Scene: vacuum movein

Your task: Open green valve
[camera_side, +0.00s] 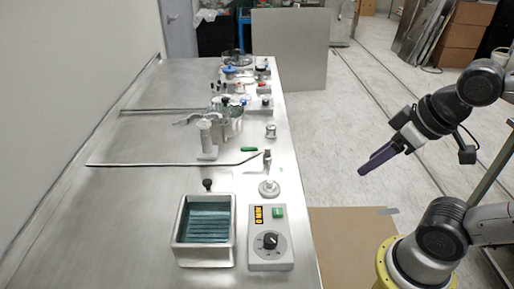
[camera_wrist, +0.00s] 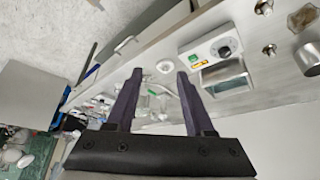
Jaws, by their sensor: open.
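A small green valve handle (camera_side: 249,149) lies near the right edge of the steel bench, beside the end of a thin metal rod in the side view. My gripper (camera_side: 376,159) has purple fingers and hangs in the air to the right of the bench, well apart from the valve. The wrist view shows the two fingers of my gripper (camera_wrist: 158,76) spread apart with nothing between them.
On the steel bench (camera_side: 110,210) stand a water bath (camera_side: 206,262) and a control box (camera_side: 270,254) with a dial and a green switch. Glassware on a stand (camera_side: 207,140) and several instruments (camera_side: 235,75) stand farther back. The air between my gripper and the bench is clear.

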